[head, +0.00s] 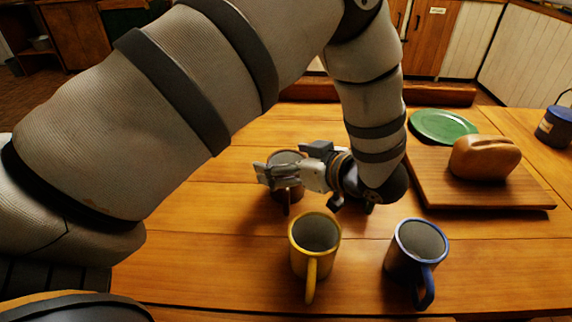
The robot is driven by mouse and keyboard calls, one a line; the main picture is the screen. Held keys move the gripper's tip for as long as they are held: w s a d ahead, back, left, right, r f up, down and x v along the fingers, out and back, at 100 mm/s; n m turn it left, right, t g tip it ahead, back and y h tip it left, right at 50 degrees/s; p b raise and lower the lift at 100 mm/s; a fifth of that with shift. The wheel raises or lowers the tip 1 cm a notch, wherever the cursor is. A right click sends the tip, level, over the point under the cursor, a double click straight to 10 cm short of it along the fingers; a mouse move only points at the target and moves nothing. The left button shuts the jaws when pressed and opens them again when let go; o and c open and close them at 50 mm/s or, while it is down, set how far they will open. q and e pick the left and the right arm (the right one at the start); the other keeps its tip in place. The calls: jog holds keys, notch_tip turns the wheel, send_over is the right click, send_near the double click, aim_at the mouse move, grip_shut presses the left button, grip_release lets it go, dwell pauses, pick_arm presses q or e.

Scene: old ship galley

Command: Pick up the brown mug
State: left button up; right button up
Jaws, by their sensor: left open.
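The brown mug (290,194) stands upright on the wooden table, behind the yellow mug. Its rim shows above my left gripper and its handle below, towards me. My left gripper (265,175) is open and reaches in from the right, across the near side of the mug. The fingers hide the middle of the mug, and I cannot tell whether they touch it. My right gripper is not in view.
A yellow mug (313,248) and a blue-rimmed mug (407,255) stand nearer me. A blue pot (555,128) stands far right. The table's left part is mostly clear.

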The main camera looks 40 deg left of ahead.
pick_arm(q)
jog(key=c, duration=1.4)
